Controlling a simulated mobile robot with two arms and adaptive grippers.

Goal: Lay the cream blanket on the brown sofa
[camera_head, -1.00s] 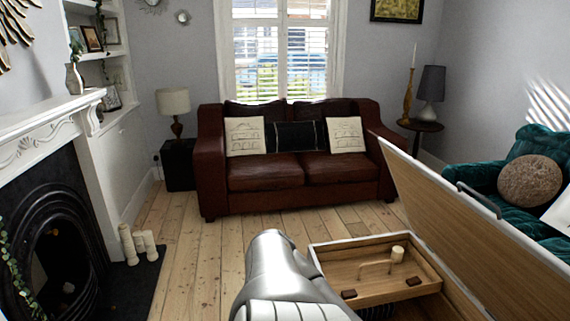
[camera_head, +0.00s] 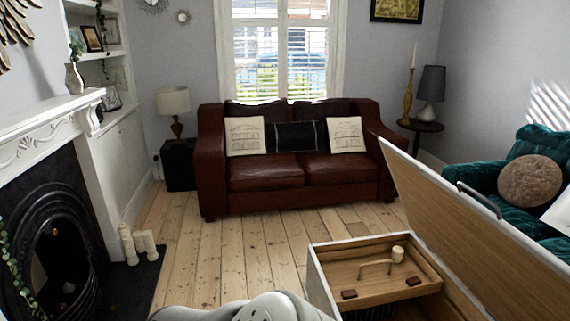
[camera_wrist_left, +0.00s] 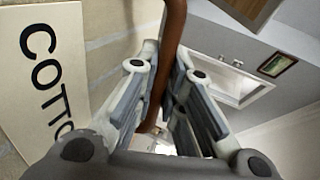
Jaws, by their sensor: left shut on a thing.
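The brown sofa (camera_head: 265,172) stands against the far wall under the window, its seat bare. No cream blanket can be made out in either view. My left gripper (camera_wrist_left: 166,80) shows in the left wrist view, its fingers closed around a slim brown curved bar or strap (camera_wrist_left: 172,35). What that strap belongs to is not clear. In the head view only parts of my arm show at the bottom edge. My right gripper is in neither view.
An open chest (camera_head: 318,282) stands at the front right, its raised lid (camera_head: 440,220) leaning right; inside is a wooden tray (camera_head: 420,262). A fireplace (camera_head: 60,250) is left, a teal armchair (camera_head: 485,178) right. Floorboards (camera_head: 240,240) before the sofa are clear.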

